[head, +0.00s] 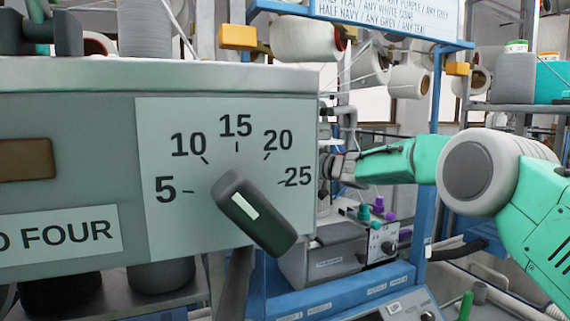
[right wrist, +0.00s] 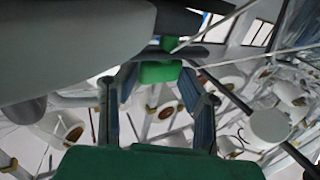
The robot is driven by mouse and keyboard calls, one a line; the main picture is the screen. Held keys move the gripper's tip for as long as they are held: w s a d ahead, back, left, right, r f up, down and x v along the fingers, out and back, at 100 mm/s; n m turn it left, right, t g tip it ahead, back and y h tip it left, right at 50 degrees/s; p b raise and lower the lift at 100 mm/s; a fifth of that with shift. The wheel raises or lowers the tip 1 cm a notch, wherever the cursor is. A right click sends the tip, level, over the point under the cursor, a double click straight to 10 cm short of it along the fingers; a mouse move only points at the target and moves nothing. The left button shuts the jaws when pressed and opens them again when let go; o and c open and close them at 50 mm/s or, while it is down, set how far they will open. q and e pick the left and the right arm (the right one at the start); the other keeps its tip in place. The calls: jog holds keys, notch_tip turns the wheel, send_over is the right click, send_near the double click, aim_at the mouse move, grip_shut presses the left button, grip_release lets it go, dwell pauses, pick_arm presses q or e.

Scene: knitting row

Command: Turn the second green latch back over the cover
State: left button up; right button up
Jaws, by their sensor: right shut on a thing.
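My right gripper (head: 338,168) reaches in from the right in the head view, just past the right edge of the dial box, its tips partly hidden there. In the right wrist view its two fingers (right wrist: 158,82) stand on either side of a green latch (right wrist: 160,72) and are shut on it. A smaller green piece (right wrist: 175,43) shows just above, by a dark bar (right wrist: 195,53). I cannot make out which part is the cover; a large pale grey body (right wrist: 70,40) fills the upper left there. My left gripper is not in view.
The grey box with a dial (head: 250,210) and scale fills the left of the head view, close by. Yarn cones (head: 408,82) hang on a blue frame (head: 430,150) behind. A bench with grey boxes (head: 322,255) stands below my right gripper.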

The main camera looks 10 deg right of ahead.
jog(key=shift+d, duration=0.15)
dwell(0.4)
jog(key=o, duration=0.6)
jog(key=shift+c, duration=0.2)
jog(key=shift+d, duration=0.1)
jog(key=v, duration=1.2)
jog(key=shift+n, duration=0.3)
jog(key=shift+w, duration=0.15)
